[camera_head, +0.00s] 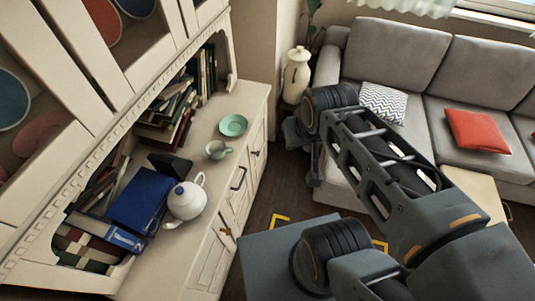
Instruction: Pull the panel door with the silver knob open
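A cream cabinet (247,103) stands at the left, with panel doors in its lower front, seen at a steep angle. A near lower panel door (208,268) looks closed. A small brownish-gold fitting (225,231) sits near its upper edge. I cannot make out a clearly silver knob. A dark curved handle (238,178) is on the front farther back. My arm reaches from the lower right up to the middle, and my gripper (306,150) hangs near its far end, to the right of the cabinet and apart from it. Its fingers are too small and dark to read.
A white teapot (187,201), a blue binder (140,200), a pale green cup (217,149) and a green plate (233,125) are on the cabinet's counter. A grey sofa (397,52) and a white vase (296,75) stand behind. A strip of dark floor lies beside the cabinet front.

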